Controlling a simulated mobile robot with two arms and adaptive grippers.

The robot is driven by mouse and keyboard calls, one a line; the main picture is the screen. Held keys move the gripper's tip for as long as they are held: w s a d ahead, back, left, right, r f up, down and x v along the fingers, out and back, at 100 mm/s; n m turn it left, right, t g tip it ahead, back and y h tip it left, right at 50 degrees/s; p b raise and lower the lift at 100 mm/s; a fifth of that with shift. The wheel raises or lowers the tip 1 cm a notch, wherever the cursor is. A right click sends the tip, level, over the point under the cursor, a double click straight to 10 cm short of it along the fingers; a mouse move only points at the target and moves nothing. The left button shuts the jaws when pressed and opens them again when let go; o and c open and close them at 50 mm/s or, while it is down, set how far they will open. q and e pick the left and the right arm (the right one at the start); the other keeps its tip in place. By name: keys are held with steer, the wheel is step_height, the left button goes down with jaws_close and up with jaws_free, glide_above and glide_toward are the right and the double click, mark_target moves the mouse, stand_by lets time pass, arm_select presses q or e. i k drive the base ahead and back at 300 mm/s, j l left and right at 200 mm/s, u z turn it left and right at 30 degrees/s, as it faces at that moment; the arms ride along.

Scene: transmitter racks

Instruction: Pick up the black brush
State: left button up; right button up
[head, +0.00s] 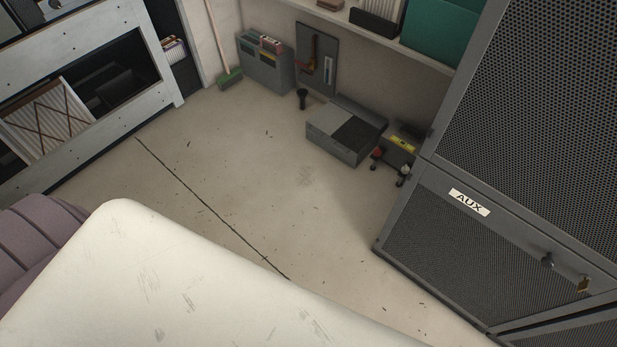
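I cannot make out a black brush for certain in the head view. A small black upright object (302,98) with a wider top stands on the floor by the back wall, too small to identify. Several small dark items (403,174) lie on the floor beside the grey case, also too small to tell apart. A broom with a green head (230,78) and a wooden handle leans in the back corner. Neither of my grippers is in view.
A grey case (346,130) and a grey bin (264,64) stand along the back wall under a shelf. A mesh-fronted AUX cabinet (450,230) blocks the right; a pale rack (85,60) stands left. The middle floor (250,165) is clear apart from small debris.

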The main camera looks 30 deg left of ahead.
mark_target(407, 129)
steer(key=j+z, duration=0.1)
steer(key=z, duration=0.65)
steer(key=i+j+z, duration=0.2)
steer(key=j+z, duration=0.2)
steer(key=j, duration=0.2)
steer(key=i+j+z, duration=0.15)
steer(key=j+z, duration=0.25)
steer(key=j, duration=0.25)
steer(key=j+z, duration=0.4)
steer(key=j, duration=0.25)
